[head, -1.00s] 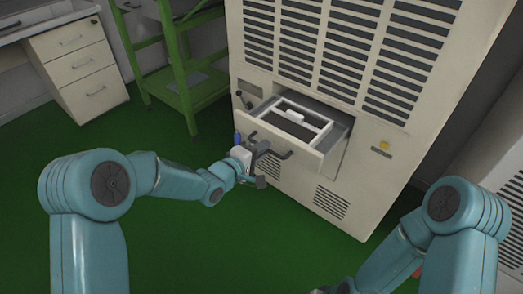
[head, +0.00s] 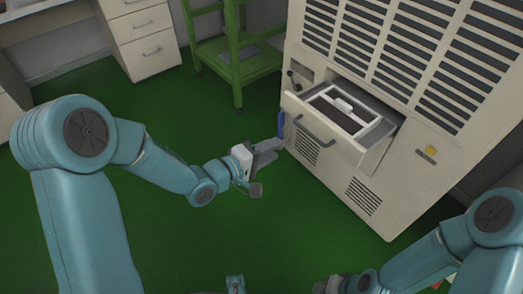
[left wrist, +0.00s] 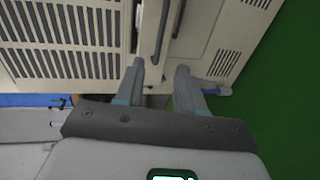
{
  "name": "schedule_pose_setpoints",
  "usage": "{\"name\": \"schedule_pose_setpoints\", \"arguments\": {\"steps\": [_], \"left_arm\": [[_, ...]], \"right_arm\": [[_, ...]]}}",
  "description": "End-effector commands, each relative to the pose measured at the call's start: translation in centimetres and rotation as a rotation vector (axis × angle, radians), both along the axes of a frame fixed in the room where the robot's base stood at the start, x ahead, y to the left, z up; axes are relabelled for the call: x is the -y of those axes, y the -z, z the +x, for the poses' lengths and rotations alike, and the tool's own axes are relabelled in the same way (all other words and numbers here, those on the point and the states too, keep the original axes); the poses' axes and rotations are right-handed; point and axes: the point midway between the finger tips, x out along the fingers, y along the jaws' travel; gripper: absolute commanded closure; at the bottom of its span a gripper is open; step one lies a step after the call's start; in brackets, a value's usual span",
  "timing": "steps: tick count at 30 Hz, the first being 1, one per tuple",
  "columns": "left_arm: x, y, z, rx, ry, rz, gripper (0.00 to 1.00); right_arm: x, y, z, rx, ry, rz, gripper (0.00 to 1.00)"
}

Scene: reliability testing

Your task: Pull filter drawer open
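The filter drawer (head: 352,152) stands pulled out of the beige cabinet (head: 410,165). A white-framed filter (head: 372,128) lies in it. The dark drawer handle (head: 316,134) is on its front. My left gripper (head: 263,166) is to the left of the handle, apart from it, with nothing between its fingers. In the left wrist view its two fingers (left wrist: 160,70) are spread, and the dark handle bar (left wrist: 161,32) lies beyond the tips. My right arm comes in at the lower right; its gripper is at the bottom edge, mostly cut off, its fingers unclear.
A green shelf rack (head: 238,62) stands left of the cabinet, with a beige drawer unit (head: 145,40) further left. A blue item (head: 281,124) shows beside the drawer's left edge. The green floor (head: 180,240) before the cabinet is clear.

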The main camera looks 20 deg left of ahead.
Motion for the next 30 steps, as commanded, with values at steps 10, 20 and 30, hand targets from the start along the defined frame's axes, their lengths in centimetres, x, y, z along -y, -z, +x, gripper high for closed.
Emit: {"name": "schedule_pose_setpoints", "arguments": {"steps": [10, 20, 30], "left_arm": [[-1.7, -0.6, -2.3, 0.001, 0.0, -0.001, 0.62], [-1.6, -0.6, -2.2, 0.001, 0.0, -0.001, 0.62], [0.7, 7.5, -4.7, -0.226, 0.003, -0.017, 0.62]], "right_arm": [[0.0, -0.5, 0.0, 0.0, 0.0, 0.0, 0.57], [0.0, -0.5, 0.0, 0.0, 0.0, 0.0, 0.57], [0.0, -0.5, 0.0, 0.0, 0.0, 0.0, 0.57]]}}
